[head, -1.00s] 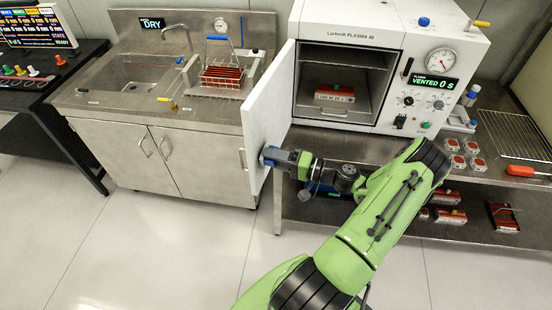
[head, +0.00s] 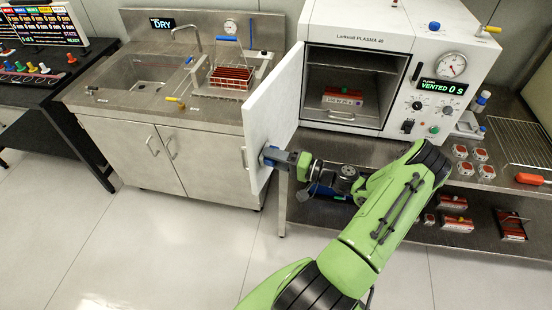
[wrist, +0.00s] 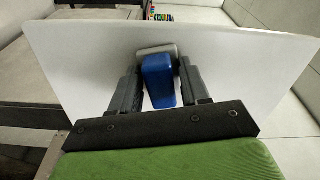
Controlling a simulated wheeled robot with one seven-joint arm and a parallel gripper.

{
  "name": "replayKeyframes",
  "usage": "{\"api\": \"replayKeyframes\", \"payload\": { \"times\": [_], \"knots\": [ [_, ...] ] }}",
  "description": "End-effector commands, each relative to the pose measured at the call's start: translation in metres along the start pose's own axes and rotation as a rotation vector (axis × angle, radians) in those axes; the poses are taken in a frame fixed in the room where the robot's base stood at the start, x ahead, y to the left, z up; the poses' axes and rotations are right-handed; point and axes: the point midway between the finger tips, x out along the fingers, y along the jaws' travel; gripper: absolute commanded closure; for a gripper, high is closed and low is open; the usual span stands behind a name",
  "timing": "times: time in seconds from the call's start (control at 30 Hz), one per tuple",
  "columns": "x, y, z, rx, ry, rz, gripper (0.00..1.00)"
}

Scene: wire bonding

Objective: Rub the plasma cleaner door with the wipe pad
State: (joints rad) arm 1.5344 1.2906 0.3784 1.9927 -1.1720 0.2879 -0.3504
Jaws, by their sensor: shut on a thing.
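The plasma cleaner (head: 395,45) stands on the bench with its white door (head: 270,115) swung wide open to the left. My gripper (head: 272,156) is at the lower part of the door's inner face. In the wrist view my gripper (wrist: 158,95) is shut on the wipe pad, which has a blue grip (wrist: 159,82) and a pale grey pad (wrist: 155,50). The pad's face is against or very close to the white door panel (wrist: 85,60); exact contact is hard to tell. A boxed item (head: 343,100) sits inside the open chamber.
A steel sink counter (head: 170,105) with a wire basket (head: 232,76) is left of the door. Several small boxes (head: 486,171), a wire rack (head: 520,140) and an orange-handled tool (head: 530,179) lie right of the cleaner. The floor in front is clear.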

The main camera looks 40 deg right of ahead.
Motion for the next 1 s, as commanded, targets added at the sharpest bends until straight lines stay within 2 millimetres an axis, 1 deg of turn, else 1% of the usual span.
{"api": "replayKeyframes", "payload": {
  "times": [0.53,0.87,1.0],
  "knots": [
    [0.011,0.0,0.0,0.0,0.0,-0.001,0.78],
    [0.012,0.0,0.0,0.0,0.0,-0.001,0.78],
    [0.013,0.002,-0.006,-0.004,0.0,-0.001,0.78]
  ]
}}
